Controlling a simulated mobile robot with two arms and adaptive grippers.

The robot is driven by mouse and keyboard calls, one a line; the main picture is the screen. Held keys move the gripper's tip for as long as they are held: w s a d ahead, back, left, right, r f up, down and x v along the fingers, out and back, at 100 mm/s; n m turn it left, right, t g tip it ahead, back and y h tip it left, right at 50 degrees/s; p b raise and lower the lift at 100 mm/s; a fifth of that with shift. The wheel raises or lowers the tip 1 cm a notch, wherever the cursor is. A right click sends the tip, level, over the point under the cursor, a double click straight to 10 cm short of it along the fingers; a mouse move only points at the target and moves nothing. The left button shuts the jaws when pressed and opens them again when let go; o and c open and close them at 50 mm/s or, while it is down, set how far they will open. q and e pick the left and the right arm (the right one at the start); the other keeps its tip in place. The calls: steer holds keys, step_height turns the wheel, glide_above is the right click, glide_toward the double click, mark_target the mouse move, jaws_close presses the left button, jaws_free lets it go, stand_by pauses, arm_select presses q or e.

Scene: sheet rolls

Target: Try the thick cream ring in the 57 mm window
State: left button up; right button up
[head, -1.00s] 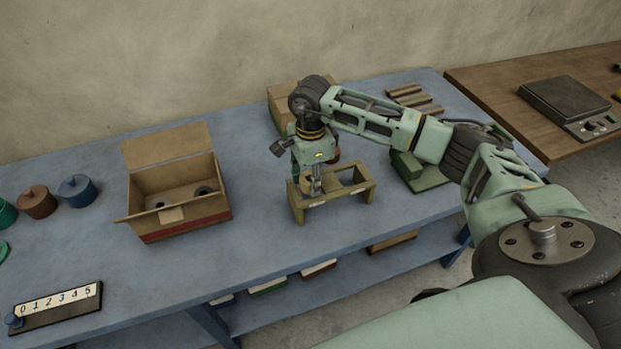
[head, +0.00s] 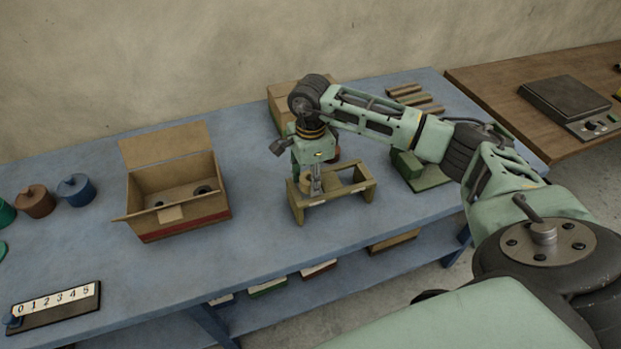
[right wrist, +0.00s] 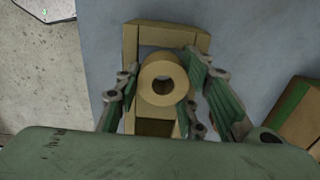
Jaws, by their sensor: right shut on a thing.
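The thick cream ring (right wrist: 163,83) is between the fingers of my right gripper (head: 316,185), which is shut on it. The right wrist view shows the ring from above, with its dark centre hole. The wooden window gauge (head: 340,198) stands on the blue bench, with openings in its top. The gripper points down over the gauge's left window, and the ring is at that window. I cannot tell whether the ring is in the opening or just above it. The gauge also shows in the right wrist view (right wrist: 190,40). The window's size marking is not readable. My left gripper is not in view.
An open cardboard box (head: 185,222) with dark rings inside stands to the left. A green block (head: 408,165) is close on the gauge's right. Another cardboard box (head: 284,105) is behind the arm. A numbered board (head: 57,309) lies front left. Bench between is clear.

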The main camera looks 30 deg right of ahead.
steer(key=o, duration=1.2)
steer(key=shift+o, duration=0.2)
steer(key=o, duration=0.5)
steer(key=shift+r, duration=0.1)
steer(key=shift+r+p, duration=1.95)
steer(key=shift+r, duration=1.5)
steer(key=shift+s+f, duration=0.1)
